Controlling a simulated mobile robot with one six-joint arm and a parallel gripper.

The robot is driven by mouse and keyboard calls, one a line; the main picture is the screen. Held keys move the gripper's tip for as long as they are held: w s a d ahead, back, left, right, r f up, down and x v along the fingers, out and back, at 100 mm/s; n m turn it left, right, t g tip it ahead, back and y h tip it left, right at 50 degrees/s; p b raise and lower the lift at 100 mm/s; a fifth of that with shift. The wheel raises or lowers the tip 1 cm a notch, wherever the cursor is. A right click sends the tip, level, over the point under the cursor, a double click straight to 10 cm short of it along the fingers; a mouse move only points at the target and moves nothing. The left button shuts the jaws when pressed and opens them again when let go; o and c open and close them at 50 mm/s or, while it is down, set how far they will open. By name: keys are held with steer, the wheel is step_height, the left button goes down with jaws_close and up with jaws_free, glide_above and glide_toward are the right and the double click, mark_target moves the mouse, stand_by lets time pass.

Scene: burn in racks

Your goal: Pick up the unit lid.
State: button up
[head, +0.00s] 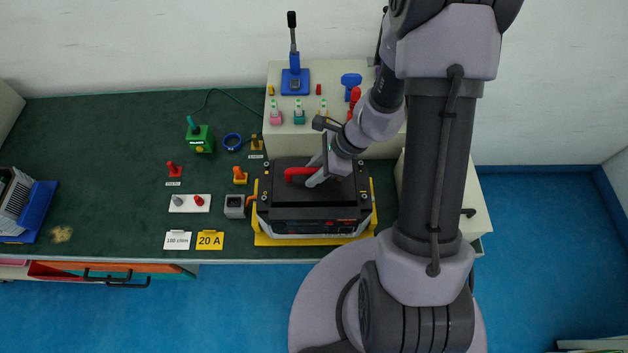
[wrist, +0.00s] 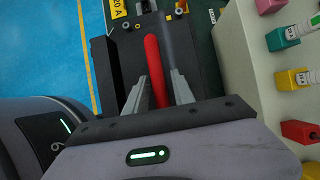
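The unit lid (head: 270,190) is a flat black cover on top of a black and grey unit (head: 310,228), and it looks level. A red bar handle (head: 298,172) stands on the lid. My gripper (head: 314,174) is down at the handle, with one finger on each side of it. In the wrist view the red handle (wrist: 154,65) runs between the two fingertips (wrist: 158,82). The fingers look apart, with a narrow gap beside the handle. The far end of the handle is hidden behind my gripper and wrist in the head view.
The unit stands on a yellow base (head: 262,240) at the bench's front edge. A pale box (head: 285,140) with coloured connectors and a blue lever stand (head: 296,82) is close behind. A small grey block (head: 235,207) sits left. The green bench top (head: 90,150) is mostly free.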

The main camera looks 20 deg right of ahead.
jaws_close()
stand_by(1.2)
